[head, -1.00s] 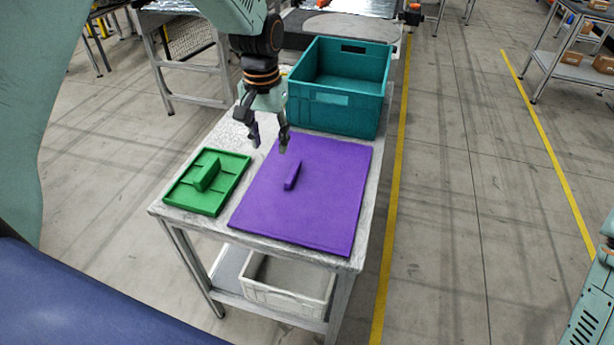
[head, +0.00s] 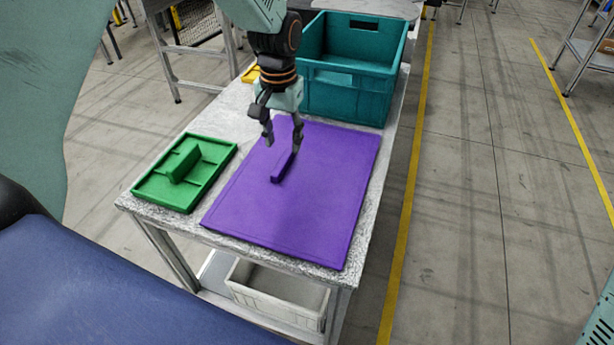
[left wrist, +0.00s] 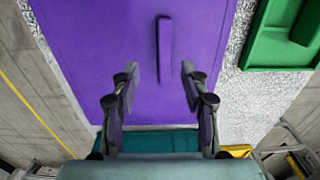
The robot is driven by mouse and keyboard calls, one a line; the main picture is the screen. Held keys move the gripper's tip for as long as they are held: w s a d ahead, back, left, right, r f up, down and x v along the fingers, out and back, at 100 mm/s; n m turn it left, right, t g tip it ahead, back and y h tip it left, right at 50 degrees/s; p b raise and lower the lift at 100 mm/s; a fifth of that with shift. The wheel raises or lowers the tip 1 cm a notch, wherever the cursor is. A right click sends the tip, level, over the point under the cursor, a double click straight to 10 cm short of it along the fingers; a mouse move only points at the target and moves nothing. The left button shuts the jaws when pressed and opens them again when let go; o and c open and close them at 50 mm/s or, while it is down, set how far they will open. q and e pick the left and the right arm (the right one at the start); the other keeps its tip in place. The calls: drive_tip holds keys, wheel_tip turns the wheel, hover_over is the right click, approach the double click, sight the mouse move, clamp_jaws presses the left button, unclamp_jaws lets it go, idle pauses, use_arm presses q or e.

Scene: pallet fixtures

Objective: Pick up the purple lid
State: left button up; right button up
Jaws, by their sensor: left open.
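The purple lid (head: 292,215) lies flat on the grey table, with a raised bar handle (head: 283,168) near its middle. My left gripper (head: 283,145) points down over the far part of the lid, its fingers spread and empty. In the head view its fingertips are close to the far end of the handle. In the left wrist view the lid (left wrist: 80,25) fills much of the picture, and the handle (left wrist: 164,50) lies ahead of the gap between the open fingers (left wrist: 160,75). I cannot tell whether the fingers touch the lid. My right gripper is not in view.
A green lid (head: 210,178) with its own handle lies left of the purple one. A teal crate (head: 345,95) stands behind it on the table (head: 228,113). A small yellow item (head: 250,74) is left of the crate. A white bin (head: 275,298) sits on the lower shelf.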

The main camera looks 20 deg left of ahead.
sight(281, 163)
use_arm(q)
drive_tip(key=f, duration=0.1)
drive_tip(key=a+f, duration=0.1)
drive_tip(key=s+f, duration=0.1)
drive_tip(key=shift+a, duration=0.3)
drive_tip(key=f, duration=0.1)
drive_tip(key=d+f, duration=0.1)
drive_tip(key=w+f, duration=0.1)
drive_tip(key=shift+d+f+b, duration=0.15)
drive_tip(key=shift+d+b, duration=0.1)
drive_tip(key=shift+b, duration=0.1)
drive_tip(key=shift+a+f, duration=0.15)
drive_tip(key=shift+f, duration=0.05)
drive_tip(key=shift+s+a, duration=0.3)
drive_tip(key=shift+a, duration=0.15)
drive_tip(key=shift+d+r, duration=0.1)
drive_tip(key=shift+d, duration=0.1)
drive_tip(key=shift+c, duration=1)
drive_tip(key=shift+w+d, duration=0.2)
drive_tip(key=shift+d, duration=0.05)
drive_tip(key=c, duration=0.3)
drive_tip(key=shift+a, duration=0.25)
drive_tip(key=c, duration=0.3)
drive_tip(key=shift+s+a, duration=0.1)
drive_tip(key=shift+s, duration=0.1)
clamp_jaws()
drive_tip(key=shift+w+d, duration=0.2)
drive_tip(key=shift+d, duration=0.05)
drive_tip(key=shift+a, duration=0.15)
